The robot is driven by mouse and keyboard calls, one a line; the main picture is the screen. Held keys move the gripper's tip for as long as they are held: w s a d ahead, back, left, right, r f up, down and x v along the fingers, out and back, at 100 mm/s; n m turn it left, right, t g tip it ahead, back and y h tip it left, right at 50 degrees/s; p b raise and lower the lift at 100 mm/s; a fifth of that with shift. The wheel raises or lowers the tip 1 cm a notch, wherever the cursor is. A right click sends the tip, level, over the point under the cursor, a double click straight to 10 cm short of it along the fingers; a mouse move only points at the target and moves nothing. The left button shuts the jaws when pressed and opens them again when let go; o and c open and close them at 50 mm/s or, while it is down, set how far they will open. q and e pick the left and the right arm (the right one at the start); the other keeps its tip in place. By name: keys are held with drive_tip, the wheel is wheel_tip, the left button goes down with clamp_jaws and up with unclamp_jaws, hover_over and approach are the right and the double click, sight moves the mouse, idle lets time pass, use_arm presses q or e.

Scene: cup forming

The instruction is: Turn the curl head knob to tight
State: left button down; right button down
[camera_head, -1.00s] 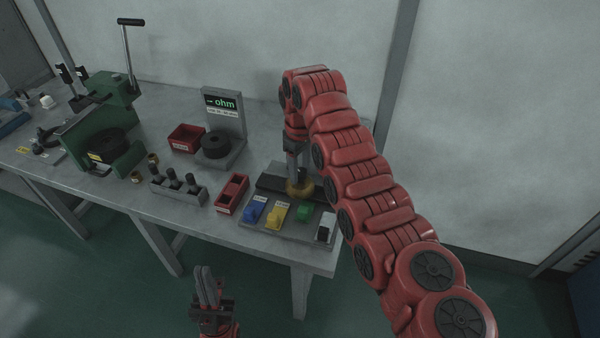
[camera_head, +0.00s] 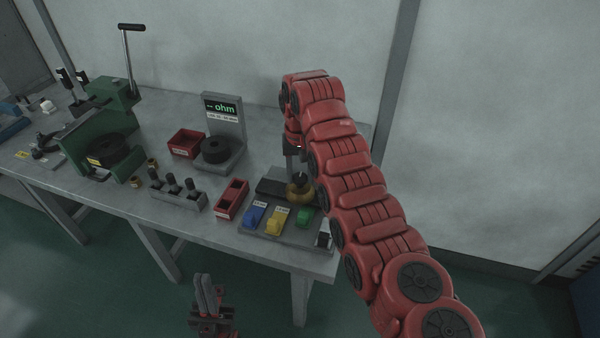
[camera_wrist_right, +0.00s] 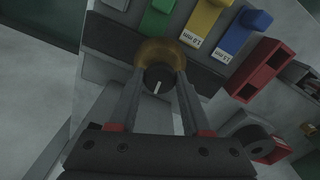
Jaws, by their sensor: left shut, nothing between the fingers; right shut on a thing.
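The curl head is a brass-coloured round body (camera_head: 301,189) on a grey base plate (camera_head: 262,224) at the table's right end. In the right wrist view its black knob (camera_wrist_right: 157,80) with a white pointer line sits in front of the brass body (camera_wrist_right: 165,52). My right gripper (camera_wrist_right: 158,85) is shut on the knob, a finger on each side. The setting marks, if any, cannot be read. In the head view my right arm hides part of the curl head. My left gripper (camera_head: 207,290) is shut and empty, in front of the table and below its edge.
Blue (camera_head: 253,216), yellow (camera_head: 277,221) and green (camera_head: 305,217) blocks stand on the plate before the curl head. A red two-part bin (camera_head: 231,199), a block with black pegs (camera_head: 177,190), an ohm meter stand (camera_head: 224,120) and a green press (camera_head: 107,130) lie further left.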

drive_tip(key=shift+m, duration=0.7)
drive_tip(key=shift+c, duration=1.8)
unclamp_jaws()
wheel_tip(320, 180, up, 8)
drive_tip(key=shift+r+p, duration=0.25)
drive_tip(key=shift+p, duration=0.25)
wheel_tip(320, 180, up, 8)
drive_tip(key=p, duration=0.7)
hover_over(300, 176)
drive_tip(key=shift+s+r+p, duration=0.1)
drive_tip(key=shift+r+p, duration=0.4)
drive_tip(key=shift+p, duration=0.15)
